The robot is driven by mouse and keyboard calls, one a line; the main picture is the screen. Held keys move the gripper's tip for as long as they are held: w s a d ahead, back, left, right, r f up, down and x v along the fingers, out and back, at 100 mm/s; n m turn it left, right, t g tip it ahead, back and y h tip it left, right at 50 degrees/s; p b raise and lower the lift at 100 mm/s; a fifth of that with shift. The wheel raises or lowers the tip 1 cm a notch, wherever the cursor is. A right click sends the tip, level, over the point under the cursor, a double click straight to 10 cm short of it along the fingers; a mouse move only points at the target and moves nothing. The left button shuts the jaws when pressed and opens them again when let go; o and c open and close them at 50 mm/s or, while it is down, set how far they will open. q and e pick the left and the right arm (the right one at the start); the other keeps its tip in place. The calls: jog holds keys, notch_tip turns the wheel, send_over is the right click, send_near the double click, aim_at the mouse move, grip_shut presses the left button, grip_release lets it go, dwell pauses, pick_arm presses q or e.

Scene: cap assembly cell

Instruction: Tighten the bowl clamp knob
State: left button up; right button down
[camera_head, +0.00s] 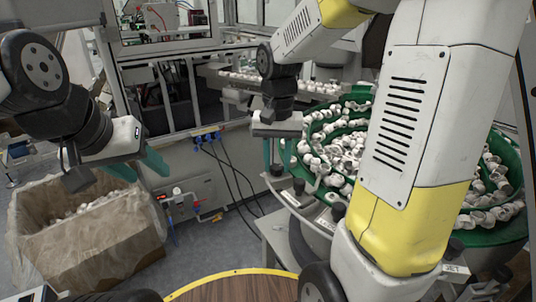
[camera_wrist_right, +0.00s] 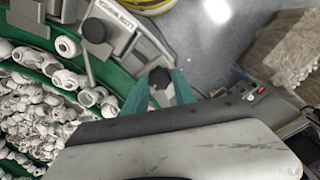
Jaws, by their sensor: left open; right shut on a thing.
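The green feeder bowl (camera_head: 512,160) full of white caps stands at the right; its green rim also shows in the wrist view. The black bowl clamp knob (camera_wrist_right: 160,78) sits between the teal fingers of my right gripper (camera_wrist_right: 160,92), which is shut on it. In the head view my right gripper (camera_head: 278,160) points down at the bowl's left edge, with a black knob (camera_head: 276,170) between its fingertips. My left gripper (camera_head: 138,168) is open and empty over the cardboard box, far left of the bowl.
A lined cardboard box (camera_head: 95,250) with white caps stands at the left. Other black knobs (camera_head: 298,186) stand along the bowl's edge, near a labelled metal bracket (camera_wrist_right: 128,28). Cables hang behind. My right arm hides part of the bowl.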

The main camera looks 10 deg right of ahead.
aim_at(277, 166)
jog(key=shift+r, duration=0.1)
dwell(0.3)
jog(key=c, duration=1)
grip_release()
jog(key=shift+c, duration=0.2)
notch_tip(277, 166, up, 8)
jog(key=shift+f, duration=0.1)
jog(key=shift+s, duration=0.1)
jog(key=s+d+r+n+t+y, duration=0.1)
jog(key=s+n+t+y, duration=0.1)
jog(key=s+t, duration=0.4)
jog(key=s+n, duration=0.1)
jog(key=s, duration=0.4)
jog(key=shift+d, duration=0.15)
